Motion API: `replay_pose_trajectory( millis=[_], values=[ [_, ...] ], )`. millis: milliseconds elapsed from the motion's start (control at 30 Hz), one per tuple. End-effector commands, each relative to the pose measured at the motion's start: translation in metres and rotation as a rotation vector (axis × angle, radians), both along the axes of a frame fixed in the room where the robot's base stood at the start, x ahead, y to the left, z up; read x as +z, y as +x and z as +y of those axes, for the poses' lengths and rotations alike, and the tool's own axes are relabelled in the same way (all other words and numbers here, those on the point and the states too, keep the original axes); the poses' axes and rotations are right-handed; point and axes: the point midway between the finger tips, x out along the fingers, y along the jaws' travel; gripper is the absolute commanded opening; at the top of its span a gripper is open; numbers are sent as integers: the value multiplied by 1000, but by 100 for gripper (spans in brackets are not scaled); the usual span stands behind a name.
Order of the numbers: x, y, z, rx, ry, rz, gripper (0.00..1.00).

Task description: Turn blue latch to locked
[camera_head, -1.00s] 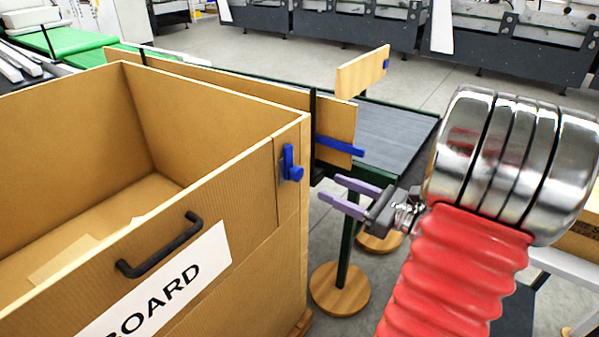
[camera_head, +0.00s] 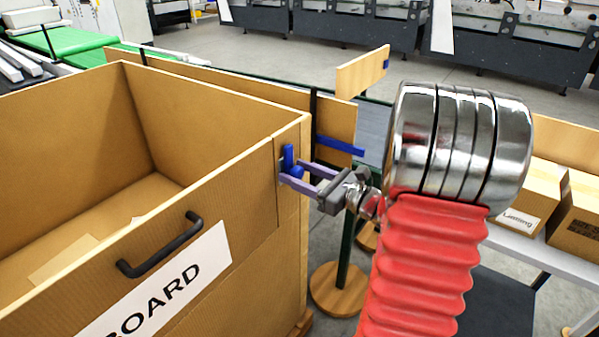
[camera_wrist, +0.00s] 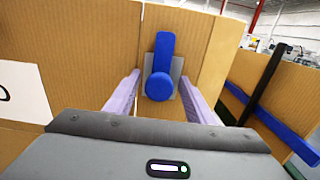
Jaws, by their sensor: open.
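The blue latch (camera_head: 289,158) is on the right end of the cardboard box's front face, near the top edge. In the wrist view the latch (camera_wrist: 160,66) has a round knob at the bottom and a bar pointing up, on a grey plate (camera_wrist: 178,98). My gripper (camera_head: 299,176) is at the latch, its lilac fingers pointing at the box. In the wrist view its fingers (camera_wrist: 160,95) are apart, one on each side of the knob, with a gap showing on both sides. The fingertips partly cover the knob in the head view.
The large cardboard box (camera_head: 222,170) has a black handle (camera_head: 160,245) left of the latch. Behind stand a wooden board with a blue bar (camera_head: 340,145) and a dark conveyor (camera_head: 375,125). A table with cartons (camera_head: 530,195) is at the right.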

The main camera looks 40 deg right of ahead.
Motion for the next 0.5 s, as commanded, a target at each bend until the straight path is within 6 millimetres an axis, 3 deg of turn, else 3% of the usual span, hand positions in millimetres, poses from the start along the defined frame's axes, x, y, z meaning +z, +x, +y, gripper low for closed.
replay_pose_trajectory(
  millis=[367,500],
  values=[
    [0,5,2,0,0,0,49],
    [0,5,2,0,0,0,40]
  ],
)
